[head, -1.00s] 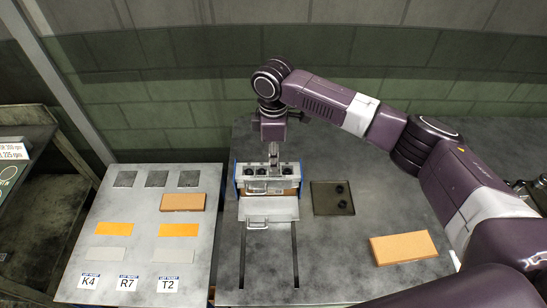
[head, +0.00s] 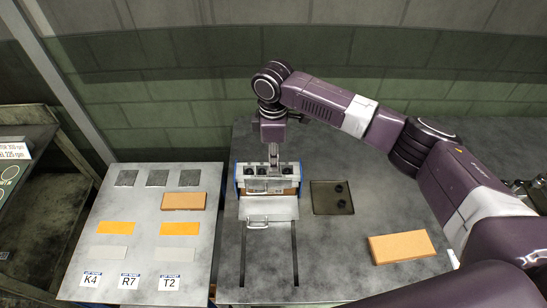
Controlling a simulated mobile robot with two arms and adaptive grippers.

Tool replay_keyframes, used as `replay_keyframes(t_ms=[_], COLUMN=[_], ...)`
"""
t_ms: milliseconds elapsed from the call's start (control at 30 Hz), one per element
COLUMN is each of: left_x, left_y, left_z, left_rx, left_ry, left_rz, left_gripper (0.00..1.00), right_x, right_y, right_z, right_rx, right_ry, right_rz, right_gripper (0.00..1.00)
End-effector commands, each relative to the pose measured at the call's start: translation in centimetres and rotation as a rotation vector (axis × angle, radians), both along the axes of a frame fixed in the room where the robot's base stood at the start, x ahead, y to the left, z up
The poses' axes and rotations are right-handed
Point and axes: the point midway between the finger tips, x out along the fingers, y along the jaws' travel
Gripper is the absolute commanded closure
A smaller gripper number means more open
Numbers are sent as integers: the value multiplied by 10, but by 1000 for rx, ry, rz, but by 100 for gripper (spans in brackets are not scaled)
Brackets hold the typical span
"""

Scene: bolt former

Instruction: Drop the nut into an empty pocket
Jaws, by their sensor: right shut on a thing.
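My right gripper (head: 273,160) points down over the top of the pocketed block (head: 246,186) in the head view. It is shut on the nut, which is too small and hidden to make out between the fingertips. The block has a grey top with several dark round pockets; whether each is empty I cannot tell. The fingertips are at the row of pockets, right of the middle. Two dark nuts lie in a shallow dark tray (head: 322,203) to the right of the block. My left gripper is not in view.
A grey plate with a handle (head: 268,208) sits in front of the block, with two dark rails (head: 295,260) running forward. A brown block (head: 402,246) lies at right. A left table (head: 142,213) holds coloured plates and labels K4, R7, T2.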

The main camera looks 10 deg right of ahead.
Motion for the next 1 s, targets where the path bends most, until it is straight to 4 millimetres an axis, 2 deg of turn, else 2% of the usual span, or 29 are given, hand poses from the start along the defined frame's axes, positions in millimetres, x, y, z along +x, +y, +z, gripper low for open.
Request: replay_keyframes(t_ms=[367, 1000], left_x=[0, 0], left_y=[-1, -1], left_z=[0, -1], left_rx=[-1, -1], left_ry=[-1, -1], left_rz=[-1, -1], left_gripper=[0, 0], right_x=[0, 0], right_y=[0, 0], right_z=[-2, -16], right_rx=[0, 1], right_ry=[0, 0], right_rz=[0, -1], right_gripper=[100, 100])
